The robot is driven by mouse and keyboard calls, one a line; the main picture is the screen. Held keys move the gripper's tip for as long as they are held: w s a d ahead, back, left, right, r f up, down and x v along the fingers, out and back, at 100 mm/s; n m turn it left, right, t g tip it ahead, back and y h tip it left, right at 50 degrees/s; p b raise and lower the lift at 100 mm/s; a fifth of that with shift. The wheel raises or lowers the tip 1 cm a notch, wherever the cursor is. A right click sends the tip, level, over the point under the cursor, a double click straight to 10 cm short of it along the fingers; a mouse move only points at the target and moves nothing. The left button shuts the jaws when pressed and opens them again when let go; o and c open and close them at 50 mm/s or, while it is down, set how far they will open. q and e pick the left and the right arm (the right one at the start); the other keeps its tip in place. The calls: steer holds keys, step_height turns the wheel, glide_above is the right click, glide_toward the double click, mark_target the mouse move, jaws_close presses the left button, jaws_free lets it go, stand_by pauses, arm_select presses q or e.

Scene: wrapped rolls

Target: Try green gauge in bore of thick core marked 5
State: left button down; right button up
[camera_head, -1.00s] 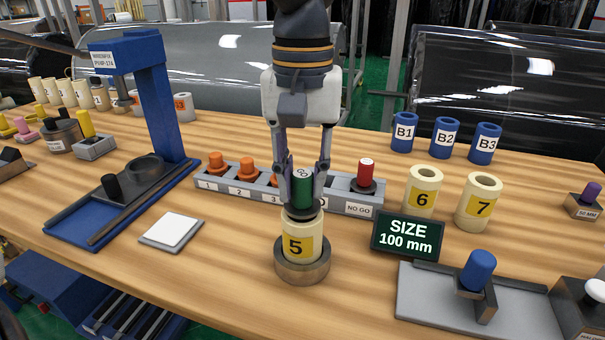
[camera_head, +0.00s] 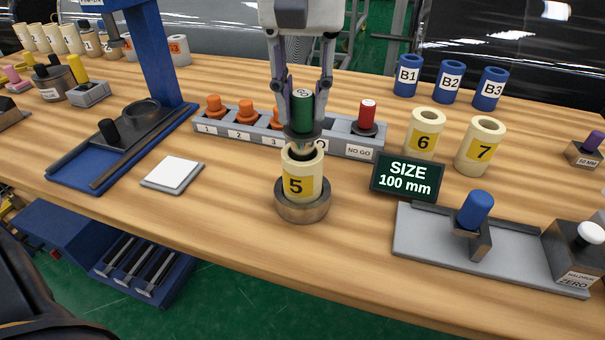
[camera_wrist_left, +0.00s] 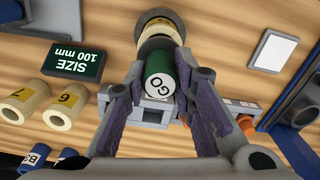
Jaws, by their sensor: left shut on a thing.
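The thick cream core marked 5 (camera_head: 300,185) stands upright in a round metal holder (camera_head: 302,207) on the bench. My left gripper (camera_head: 303,115) is shut on the green gauge (camera_head: 302,112) directly above the core. The gauge is upright, with a dark collar below the green handle. A short metallic part shows between collar and core rim; I cannot tell whether its lower end is inside the bore. In the left wrist view the green gauge (camera_wrist_left: 158,82), marked GO, sits between the fingers, with the core (camera_wrist_left: 160,35) beyond. My right gripper is not in view.
A grey gauge rack (camera_head: 352,148) stands just behind, with orange-topped gauges and a red NO GO gauge (camera_head: 367,115). Cores 6 (camera_head: 423,142) and 7 (camera_head: 482,155) and a SIZE display (camera_head: 407,178) stand at right. A white pad (camera_head: 173,172) lies left.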

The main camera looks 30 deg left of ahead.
arm_select(q)
steer(key=shift+r, duration=2.4)
steer(key=shift+d, duration=0.1)
